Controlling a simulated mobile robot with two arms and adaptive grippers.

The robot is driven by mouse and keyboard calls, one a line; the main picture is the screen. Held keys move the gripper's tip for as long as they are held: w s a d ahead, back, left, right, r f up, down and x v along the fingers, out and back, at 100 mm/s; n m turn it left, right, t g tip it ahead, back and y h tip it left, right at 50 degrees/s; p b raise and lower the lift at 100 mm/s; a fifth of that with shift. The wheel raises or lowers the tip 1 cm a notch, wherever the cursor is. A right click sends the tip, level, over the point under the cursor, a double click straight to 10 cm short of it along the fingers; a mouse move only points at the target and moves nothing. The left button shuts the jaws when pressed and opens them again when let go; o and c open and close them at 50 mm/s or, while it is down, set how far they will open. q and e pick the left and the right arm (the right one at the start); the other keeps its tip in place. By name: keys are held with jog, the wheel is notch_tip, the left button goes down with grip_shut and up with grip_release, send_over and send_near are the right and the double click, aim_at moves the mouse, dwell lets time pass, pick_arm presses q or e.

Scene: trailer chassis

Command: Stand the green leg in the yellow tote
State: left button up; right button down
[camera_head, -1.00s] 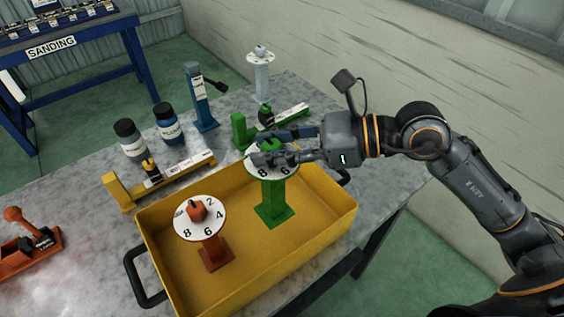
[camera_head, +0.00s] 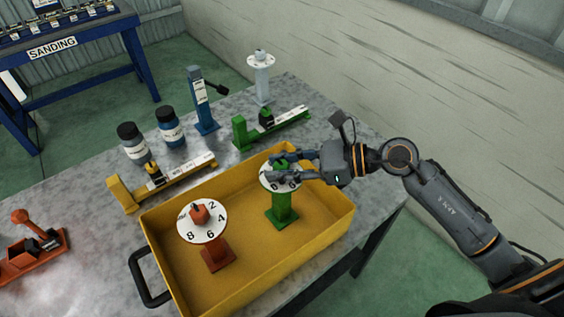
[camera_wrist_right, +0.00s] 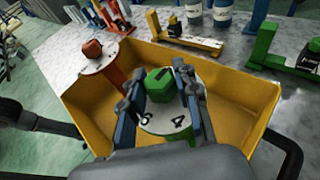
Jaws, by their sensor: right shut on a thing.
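The green leg (camera_head: 282,209) is upright inside the yellow tote (camera_head: 335,215), towards its right part. It has a white numbered disc and a green knob on top. My right gripper (camera_head: 278,168) is shut on the green leg at its knob; the knob (camera_wrist_right: 159,84) shows between the two fingers in the right wrist view. The fingers hide part of the disc. Whether the leg's foot touches the tote floor is hard to tell. My left gripper is not in view.
An orange-red leg (camera_head: 215,253) with a numbered disc stands in the tote's left part. Behind the tote are a yellow fixture (camera_head: 127,197), a green fixture (camera_head: 290,124), a blue post (camera_head: 204,112), two bottles (camera_head: 170,128) and a grey leg (camera_head: 262,80). An orange fixture (camera_head: 42,252) sits at left.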

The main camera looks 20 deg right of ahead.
jog(key=shift+f, duration=0.15)
jog(key=c, duration=1)
grip_release()
jog(key=shift+r, duration=0.2)
jog(key=shift+s+d+f, duration=0.1)
jog(key=shift+d, duration=0.2)
jog(key=shift+r+b+v, duration=0.2)
jog(key=shift+b+v, duration=1.9)
jog(key=shift+v, duration=3.6)
